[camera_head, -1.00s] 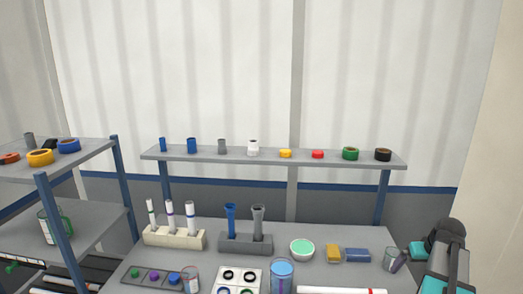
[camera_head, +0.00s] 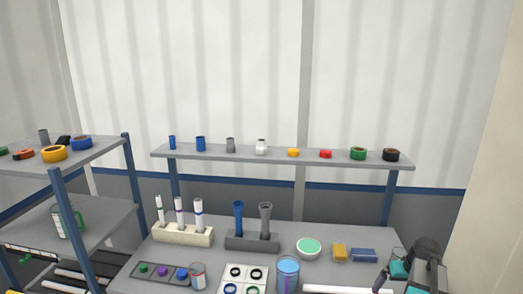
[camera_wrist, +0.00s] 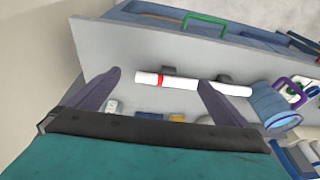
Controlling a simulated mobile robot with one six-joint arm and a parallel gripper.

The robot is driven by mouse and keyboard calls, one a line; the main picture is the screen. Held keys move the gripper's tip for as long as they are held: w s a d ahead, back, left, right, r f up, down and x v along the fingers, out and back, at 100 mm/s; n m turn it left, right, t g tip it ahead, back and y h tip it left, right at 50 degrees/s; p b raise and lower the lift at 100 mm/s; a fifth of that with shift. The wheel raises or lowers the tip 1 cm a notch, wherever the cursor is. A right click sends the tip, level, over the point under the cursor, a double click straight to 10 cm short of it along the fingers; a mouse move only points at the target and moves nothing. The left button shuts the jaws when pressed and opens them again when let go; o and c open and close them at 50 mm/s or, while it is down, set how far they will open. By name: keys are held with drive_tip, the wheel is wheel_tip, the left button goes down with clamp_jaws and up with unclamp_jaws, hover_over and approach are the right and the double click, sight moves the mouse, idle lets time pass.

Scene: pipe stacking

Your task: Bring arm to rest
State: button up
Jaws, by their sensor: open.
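My gripper (camera_wrist: 160,77) is open in the wrist view, its two dark fingers spread apart with nothing held. A white pipe with a red band (camera_wrist: 190,82) shows between and past the fingertips, lying on the grey table; I cannot tell its exact distance from the fingers. In the head view the same white pipe (camera_head: 340,290) lies along the bottom edge, partly cut off. My arm comes in at the lower right of the head view, over the right end of the table. There a dark part, perhaps a finger, is near the pipe's right end.
A white rack (camera_head: 182,236) with white pipes and a grey rack (camera_head: 252,241) with a blue and a grey pipe stand on the table. A green bowl (camera_head: 308,248), blue cup (camera_head: 287,275) and sponges are nearby. A shelf (camera_head: 280,155) with small parts runs behind.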

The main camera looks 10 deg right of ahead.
drive_tip(key=s+a+f+n+g+y, duration=0.1)
drive_tip(key=s+a+f+g, duration=0.15)
drive_tip(key=a+f, duration=0.95)
drive_tip(key=s+a+f+g+y, duration=0.1)
drive_tip(key=s+a+f+g, duration=0.15)
drive_tip(key=a+f, duration=0.95)
drive_tip(key=s+a+f+n+g+h, duration=0.1)
drive_tip(key=s+a+f, duration=0.3)
drive_tip(key=s+a, duration=0.25)
drive_tip(key=s+a+f+g, duration=0.25)
drive_tip(key=s+a, duration=0.25)
drive_tip(key=s, duration=0.3)
drive_tip(key=s+a+f+n+g+h, duration=0.1)
drive_tip(key=s+a+f, duration=0.35)
drive_tip(key=s, duration=0.25)
wheel_tip(320, 180, down, 12)
drive_tip(key=b, duration=1.2)
drive_tip(key=shift+s+a+b, duration=0.15)
drive_tip(key=shift+a+b, duration=0.15)
drive_tip(key=shift+a, duration=0.15)
